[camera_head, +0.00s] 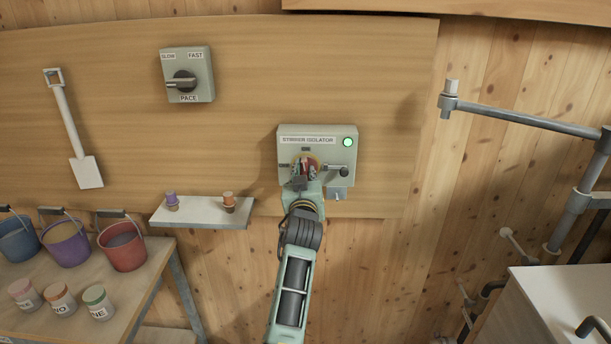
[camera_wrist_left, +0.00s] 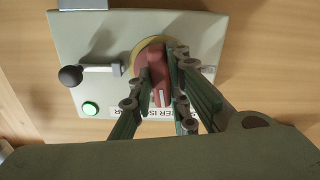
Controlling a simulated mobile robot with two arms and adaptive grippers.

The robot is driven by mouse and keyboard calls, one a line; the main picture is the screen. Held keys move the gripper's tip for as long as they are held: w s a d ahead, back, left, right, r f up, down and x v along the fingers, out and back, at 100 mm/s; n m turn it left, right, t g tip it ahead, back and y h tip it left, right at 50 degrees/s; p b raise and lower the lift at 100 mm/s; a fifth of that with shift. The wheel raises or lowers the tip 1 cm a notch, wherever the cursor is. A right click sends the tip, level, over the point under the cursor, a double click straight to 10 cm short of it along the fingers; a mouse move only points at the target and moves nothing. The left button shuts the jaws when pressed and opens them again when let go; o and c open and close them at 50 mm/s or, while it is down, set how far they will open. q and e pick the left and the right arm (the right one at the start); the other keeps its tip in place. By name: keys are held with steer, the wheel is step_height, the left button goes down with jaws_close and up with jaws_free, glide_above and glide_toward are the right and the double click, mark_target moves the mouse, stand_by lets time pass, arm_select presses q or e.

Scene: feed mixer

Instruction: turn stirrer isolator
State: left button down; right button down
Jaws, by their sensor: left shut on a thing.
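The stirrer isolator (camera_head: 290,150) is a pale grey box on the wooden wall board, with a lit green lamp (camera_head: 347,142) at its upper right. A small lever with a dark ball knob (camera_head: 345,171) sits on its right side; the knob also shows in the left wrist view (camera_wrist_left: 70,76). A red rotary handle (camera_wrist_left: 158,70) on a yellow disc is in the middle of the wrist view. My left gripper (camera_wrist_left: 162,88) is shut on this red handle, with a finger on each side. In the head view my left gripper (camera_head: 304,172) partly hides the handle. My right gripper is not in view.
A pace switch box (camera_head: 200,92) is on the board to the upper left. A small shelf (camera_head: 200,216) with two little knobbed pieces is left of my arm. Buckets and tins stand on a bench at lower left. A metal pipe arm (camera_head: 530,119) is at right.

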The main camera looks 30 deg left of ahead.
arm_select(q)
steer(key=shift+m, duration=0.8)
steer(key=shift+r, duration=0.1)
steer(key=c, duration=1.8)
jaws_free()
steer(key=shift+o, duration=0.6)
step_height(320, 180, up, 10)
steer(key=shift+f, duration=0.1)
